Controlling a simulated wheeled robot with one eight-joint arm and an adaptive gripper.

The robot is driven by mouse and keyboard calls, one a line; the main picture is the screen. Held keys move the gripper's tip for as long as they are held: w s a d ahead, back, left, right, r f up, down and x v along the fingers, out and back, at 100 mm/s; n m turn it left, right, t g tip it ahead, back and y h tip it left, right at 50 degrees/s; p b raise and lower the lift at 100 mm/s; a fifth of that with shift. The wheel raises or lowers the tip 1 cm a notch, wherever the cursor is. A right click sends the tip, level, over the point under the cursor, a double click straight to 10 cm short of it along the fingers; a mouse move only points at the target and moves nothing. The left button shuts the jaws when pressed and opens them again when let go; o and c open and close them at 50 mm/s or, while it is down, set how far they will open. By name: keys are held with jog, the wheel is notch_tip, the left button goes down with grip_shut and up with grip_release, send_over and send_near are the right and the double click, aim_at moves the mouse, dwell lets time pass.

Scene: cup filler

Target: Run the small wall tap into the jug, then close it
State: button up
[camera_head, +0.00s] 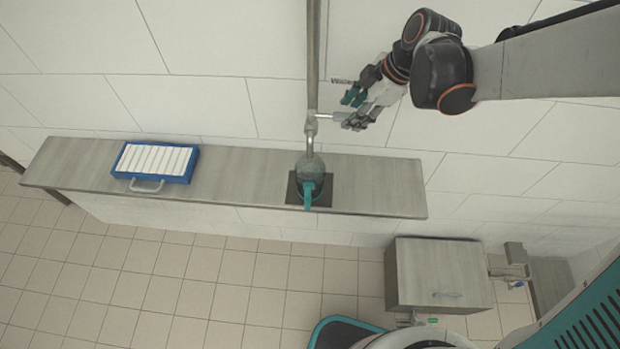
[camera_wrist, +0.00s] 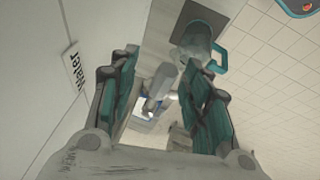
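The small wall tap (camera_head: 311,127) sits at the foot of a vertical pipe, with a pale lever (camera_head: 331,117) pointing right. Its spout ends over a clear jug (camera_head: 310,168) with a teal handle, standing on a dark square mat (camera_head: 327,199). My gripper (camera_head: 349,110) is open, with teal finger pads, at the lever's right end. In the wrist view the tap (camera_wrist: 159,84) shows between the spread fingers (camera_wrist: 160,58), and the jug (camera_wrist: 194,46) is beyond them. I cannot tell whether the fingers touch the lever, or whether water runs.
The jug stands on a long wall shelf (camera_head: 240,177). A blue tray of white strips (camera_head: 155,161) lies at the shelf's left. A wall label (camera_wrist: 73,67) is beside my gripper. A wooden cabinet (camera_head: 438,274) is at lower right. The shelf right of the jug is clear.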

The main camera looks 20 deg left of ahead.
jog(key=shift+r, duration=0.1)
jog(key=v, duration=1.1)
jog(key=shift+d+r, duration=0.2)
jog(key=shift+r, duration=0.15)
jog(key=shift+s, duration=0.15)
dwell(0.5)
jog(key=s+d+f+m+t+h+b, duration=0.2)
jog(key=s+d+f+m+t+b, duration=0.1)
jog(key=s+d+f+m+b, duration=0.4)
jog(key=s+d+f+m+t+h+b, duration=0.3)
jog(key=s+d+f+m+b, duration=0.5)
jog(key=d+f+m+b, duration=0.4)
jog(key=d+m+b, duration=0.1)
jog(key=d+m, duration=0.1)
jog(key=d, duration=0.1)
jog(key=shift+f+m+t, duration=0.3)
jog(key=shift+m, duration=0.1)
jog(key=shift+s+d, duration=0.1)
